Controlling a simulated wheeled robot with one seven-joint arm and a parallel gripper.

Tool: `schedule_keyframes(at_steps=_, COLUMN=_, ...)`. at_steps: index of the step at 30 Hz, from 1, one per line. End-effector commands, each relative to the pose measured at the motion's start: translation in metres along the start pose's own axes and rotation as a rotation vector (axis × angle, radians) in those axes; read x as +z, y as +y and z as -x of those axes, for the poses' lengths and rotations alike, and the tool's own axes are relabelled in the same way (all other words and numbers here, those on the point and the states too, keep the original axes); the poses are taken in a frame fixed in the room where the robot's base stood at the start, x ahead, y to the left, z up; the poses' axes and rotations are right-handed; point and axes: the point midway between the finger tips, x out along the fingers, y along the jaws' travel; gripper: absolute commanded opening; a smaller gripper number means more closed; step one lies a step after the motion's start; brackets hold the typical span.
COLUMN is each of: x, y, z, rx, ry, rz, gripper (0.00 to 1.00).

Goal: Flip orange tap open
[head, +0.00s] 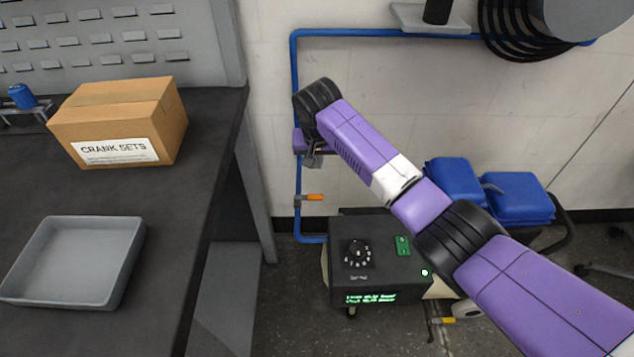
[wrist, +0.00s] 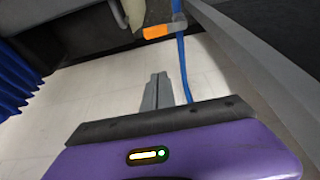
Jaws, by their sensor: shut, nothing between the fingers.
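The orange tap (head: 313,197) sits on the vertical run of a blue pipe (head: 298,220) on the wall. Its handle sticks out to the right, across the pipe. In the wrist view the orange tap (wrist: 155,32) is at the top, beyond my fingertips. My gripper (head: 313,158) is above the tap in the head view, close to the pipe and apart from the handle. In the wrist view my gripper (wrist: 158,78) has its grey fingers together and empty, beside the blue pipe.
A black compressor-like unit (head: 375,262) stands on the floor below the tap. A dark workbench (head: 200,215) on the left carries a cardboard box (head: 120,115) and a grey tray (head: 72,260). Blue cases (head: 515,197) stand to the right. Wall around the pipe is clear.

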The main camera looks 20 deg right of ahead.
Motion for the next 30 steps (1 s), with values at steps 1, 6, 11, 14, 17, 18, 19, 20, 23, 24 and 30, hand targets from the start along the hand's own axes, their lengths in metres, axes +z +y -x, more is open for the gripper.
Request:
schedule_keyframes(at_steps=1, x=0.001, y=0.000, z=-0.003, rx=0.001, ry=-0.001, rz=0.001, gripper=0.00)
schedule_keyframes(at_steps=6, x=0.001, y=0.000, z=-0.025, rx=0.002, ry=-0.002, rz=0.001, gripper=0.00)
schedule_keyframes(at_steps=11, x=0.001, y=0.001, z=-0.056, rx=0.002, ry=-0.001, rz=0.001, gripper=0.00)
schedule_keyframes(at_steps=14, x=0.001, y=0.000, z=-0.070, rx=0.002, ry=-0.001, rz=0.001, gripper=0.00)
schedule_keyframes(at_steps=17, x=0.001, y=-0.001, z=-0.081, rx=0.001, ry=0.000, rz=0.002, gripper=0.00)
schedule_keyframes(at_steps=18, x=0.001, y=-0.001, z=-0.086, rx=0.001, ry=0.000, rz=0.002, gripper=0.00)
schedule_keyframes(at_steps=19, x=0.001, y=-0.001, z=-0.089, rx=0.001, ry=0.000, rz=0.002, gripper=0.00)
schedule_keyframes(at_steps=20, x=0.001, y=0.000, z=-0.092, rx=0.001, ry=0.000, rz=0.002, gripper=0.00)
schedule_keyframes(at_steps=23, x=0.001, y=0.000, z=-0.101, rx=0.000, ry=0.000, rz=0.001, gripper=0.00)
schedule_keyframes(at_steps=24, x=0.001, y=0.000, z=-0.101, rx=-0.001, ry=0.001, rz=0.002, gripper=0.00)
schedule_keyframes(at_steps=30, x=0.011, y=0.000, z=-0.094, rx=-0.001, ry=0.001, rz=0.002, gripper=0.00)
